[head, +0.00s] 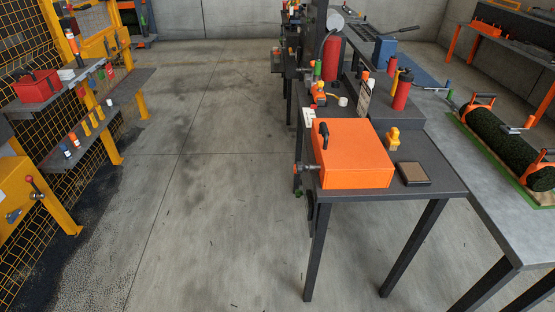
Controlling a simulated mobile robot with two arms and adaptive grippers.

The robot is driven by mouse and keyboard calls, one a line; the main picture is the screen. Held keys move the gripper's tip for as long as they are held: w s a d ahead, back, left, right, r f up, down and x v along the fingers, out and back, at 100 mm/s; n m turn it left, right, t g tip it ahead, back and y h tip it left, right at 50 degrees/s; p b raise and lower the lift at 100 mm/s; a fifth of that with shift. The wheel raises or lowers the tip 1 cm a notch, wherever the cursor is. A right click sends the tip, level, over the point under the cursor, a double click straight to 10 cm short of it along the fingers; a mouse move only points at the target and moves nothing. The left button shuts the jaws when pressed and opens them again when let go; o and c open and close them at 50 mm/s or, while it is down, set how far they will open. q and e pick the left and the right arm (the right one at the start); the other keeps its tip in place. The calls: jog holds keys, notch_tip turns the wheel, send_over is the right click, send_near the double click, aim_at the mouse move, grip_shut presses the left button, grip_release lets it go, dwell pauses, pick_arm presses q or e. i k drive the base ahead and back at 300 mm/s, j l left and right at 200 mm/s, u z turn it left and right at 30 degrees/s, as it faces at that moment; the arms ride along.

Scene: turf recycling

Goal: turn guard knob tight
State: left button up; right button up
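An orange box-shaped cover (355,155), possibly the guard, sits on the near end of a dark table (437,180). A black knob or handle (323,130) stands on its upper left corner. A small metal shaft-like fitting (308,168) sticks out from its left side. I cannot tell for sure which of these is the guard knob, or whether it is tight. Neither of my grippers is in view.
Behind the cover stand a red extinguisher-like cylinder (331,57) and a red bottle (402,90). A turf roll (500,142) lies on the right-hand bench. The floor (205,190) left of the table is clear.

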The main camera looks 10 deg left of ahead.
aim_at(301, 168)
jog(key=j+z, duration=0.15)
jog(key=j, duration=0.5)
jog(key=z, duration=0.4)
jog(key=i+j+z, duration=0.3)
jog(key=j, duration=0.3)
jog(key=j+z, duration=0.3)
jog(key=j, duration=0.25)
jog(key=j+z, duration=0.35)
jog(key=j, duration=0.3)
